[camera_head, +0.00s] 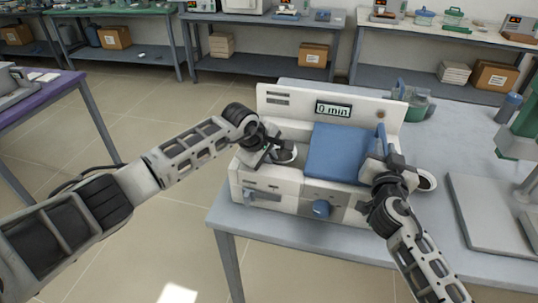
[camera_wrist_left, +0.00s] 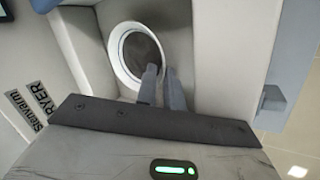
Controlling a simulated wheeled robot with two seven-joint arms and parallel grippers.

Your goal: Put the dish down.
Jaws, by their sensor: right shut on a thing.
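My left gripper (camera_head: 268,155) is over the left bay of a white dryer. A round white dish (camera_head: 286,153) with a dark inside sits there; it also shows in the left wrist view (camera_wrist_left: 113,68). The left fingers (camera_wrist_left: 162,84) are close together at the dish's near rim; whether they are open or shut is unclear. The right fingertips are mostly hidden.
The dryer (camera_head: 272,100) has a blue lid (camera_head: 338,152), a blue knob (camera_head: 321,208) and a display reading "0 min". It stands on a grey table (camera_head: 310,241). A grey plate (camera_head: 490,215) lies at the right.

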